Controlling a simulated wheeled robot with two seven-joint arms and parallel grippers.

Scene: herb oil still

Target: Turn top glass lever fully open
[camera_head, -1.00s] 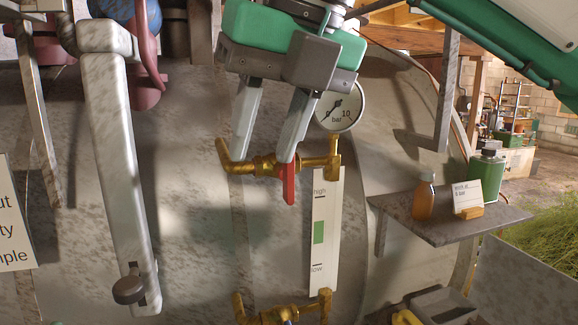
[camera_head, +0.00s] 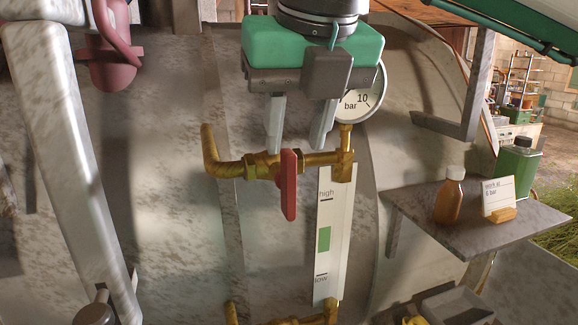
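The top glass lever (camera_head: 288,195) is a red handle on the upper brass valve (camera_head: 260,166). It hangs straight down, across the horizontal brass pipe. A white sight-glass strip (camera_head: 328,260) marked high and low, with a green band, stands below the valve to the right. My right gripper (camera_head: 298,146) comes from above, its two grey fingers apart and pointing down. One fingertip is on each side of the lever's top, close to the brass pipe. Nothing is held between them; contact cannot be told. My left gripper is not in view.
A pressure gauge (camera_head: 362,98) sits just right of my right gripper, partly hidden by it. A lower brass fitting (camera_head: 300,320) shows at the bottom edge. A shelf (camera_head: 430,222) at right holds an amber bottle (camera_head: 449,197), a green bottle (camera_head: 518,161) and a card (camera_head: 497,197).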

